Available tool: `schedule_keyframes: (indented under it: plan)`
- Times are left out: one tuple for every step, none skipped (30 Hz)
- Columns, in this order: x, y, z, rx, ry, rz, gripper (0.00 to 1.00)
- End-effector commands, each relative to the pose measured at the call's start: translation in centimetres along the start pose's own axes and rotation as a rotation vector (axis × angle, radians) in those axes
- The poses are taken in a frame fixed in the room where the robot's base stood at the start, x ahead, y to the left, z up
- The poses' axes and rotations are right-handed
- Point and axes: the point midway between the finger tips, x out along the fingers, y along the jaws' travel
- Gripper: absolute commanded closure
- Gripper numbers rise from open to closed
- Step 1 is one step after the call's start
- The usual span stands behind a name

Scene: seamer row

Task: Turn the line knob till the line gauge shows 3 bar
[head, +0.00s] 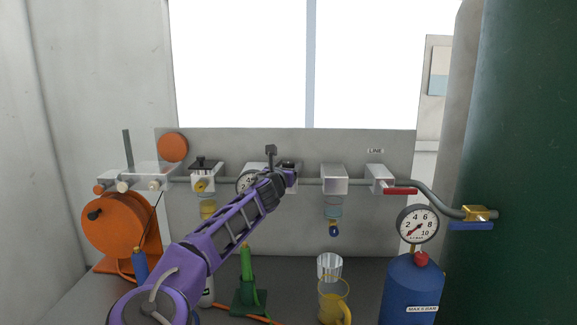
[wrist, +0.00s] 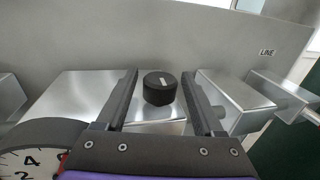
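The line knob (wrist: 160,88) is a short black cylinder with a white mark on top, on a metal block in the wrist view. My gripper (wrist: 159,76) is open, one finger on each side of the knob, with gaps visible. I cannot tell how deep the fingertips reach. In the head view my gripper (head: 283,172) is at the pipe row and mostly hides the knob. The line gauge (wrist: 32,160) is a white dial, cut off at the lower left of the wrist view. Its 2 and 4 show, but I cannot read its needle. My arm partly covers it in the head view (head: 243,182).
Metal blocks (head: 334,178) flank the knob along the pipe. A red-handled valve (head: 400,190) is to the right. A blue tank (head: 412,290) carries another gauge (head: 417,228).

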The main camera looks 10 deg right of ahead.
Motion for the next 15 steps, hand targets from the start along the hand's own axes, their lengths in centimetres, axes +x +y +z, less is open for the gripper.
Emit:
schedule_keyframes:
  plan:
    - [-0.01,0.00,0.01,0.000,0.000,0.000,0.42]
    - [-0.01,0.00,0.01,0.000,0.000,0.000,0.47]
    - [-0.02,0.00,0.01,0.000,0.000,0.000,0.54]
    - [-0.02,0.00,0.01,0.000,0.000,0.000,0.60]
    - [-0.02,0.00,0.01,0.000,0.000,0.000,0.65]
    - [-0.02,0.00,0.01,0.000,0.000,0.000,0.72]
    - [-0.02,0.00,0.02,0.000,0.000,0.000,0.78]
    - [-0.03,0.00,0.02,0.000,0.000,0.000,0.83]
    - [-0.03,0.00,0.02,0.000,0.000,0.000,0.90]
    - [-0.03,0.00,0.02,0.000,0.000,0.000,0.96]
    - [-0.03,0.00,0.02,0.000,0.000,0.000,1.00]
    - [-0.03,0.00,0.02,0.000,0.000,0.000,1.00]
    - [-0.03,0.00,0.02,0.000,0.000,0.000,1.00]
    - [-0.03,-0.01,0.01,0.000,0.000,0.000,1.00]
    - [-0.03,-0.01,-0.02,0.000,0.000,0.001,1.00]
